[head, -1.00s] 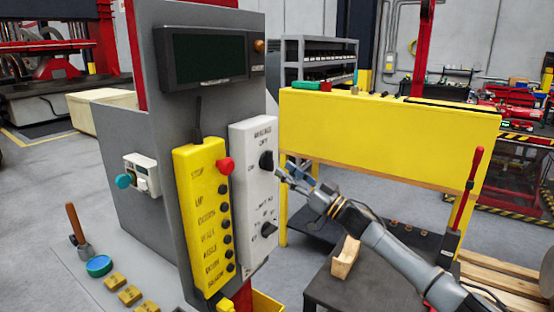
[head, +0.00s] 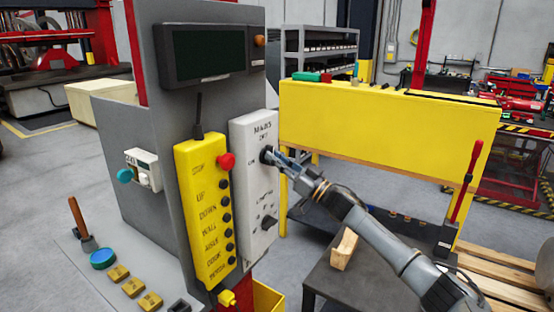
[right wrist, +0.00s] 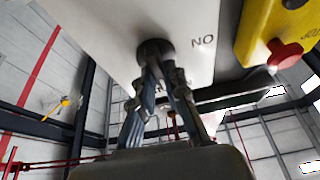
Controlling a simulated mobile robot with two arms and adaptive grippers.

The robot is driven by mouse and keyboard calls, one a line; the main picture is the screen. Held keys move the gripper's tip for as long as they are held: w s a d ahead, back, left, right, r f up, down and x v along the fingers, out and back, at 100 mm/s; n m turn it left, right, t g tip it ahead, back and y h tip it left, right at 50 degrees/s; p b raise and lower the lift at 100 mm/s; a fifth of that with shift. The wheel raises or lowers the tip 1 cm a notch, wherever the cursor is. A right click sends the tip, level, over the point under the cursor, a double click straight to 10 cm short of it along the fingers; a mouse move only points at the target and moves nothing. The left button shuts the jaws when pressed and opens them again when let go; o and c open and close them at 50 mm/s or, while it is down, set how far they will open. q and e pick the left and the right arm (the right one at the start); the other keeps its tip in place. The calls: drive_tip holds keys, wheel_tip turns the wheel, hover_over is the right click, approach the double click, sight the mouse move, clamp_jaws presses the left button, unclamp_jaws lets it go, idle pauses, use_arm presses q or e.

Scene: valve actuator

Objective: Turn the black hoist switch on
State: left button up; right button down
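The white switch box (head: 256,190) is on the right side of the grey control post. Its upper black switch (head: 265,154) has lettering above it and ON to its left. In the head view my right gripper (head: 275,157) reaches it from the right and covers part of it. In the right wrist view the two fingers of my right gripper (right wrist: 160,68) close in on the sides of the black switch (right wrist: 154,47), with lettering beside it. The fingers look shut on it; its exact angle is hidden. My left gripper is not in view.
A second black knob (head: 268,222) sits lower on the same box. The yellow button pendant (head: 206,215) with a red button (head: 226,161) is just to the left. A dark display (head: 208,52) is above. A yellow bench (head: 390,120) stands behind my right arm.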

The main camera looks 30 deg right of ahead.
drive_tip(key=shift+n, duration=0.3)
drive_tip(key=n+g+y+b, duration=0.1)
drive_tip(key=n+g, duration=0.1)
drive_tip(key=n, duration=0.5)
drive_tip(key=n+g+y+b, duration=0.2)
drive_tip(key=n+g, duration=0.1)
drive_tip(key=n, duration=0.4)
drive_tip(key=n+g+y+b, duration=0.1)
drive_tip(key=n+g, duration=0.2)
drive_tip(key=n, duration=0.4)
drive_tip(key=shift+n+b, duration=0.3)
drive_tip(key=shift+b, duration=0.05)
drive_tip(key=shift+f, duration=0.1)
drive_tip(key=c, duration=1.4)
unclamp_jaws()
drive_tip(key=shift+o, duration=0.2)
drive_tip(key=shift+s, duration=0.1)
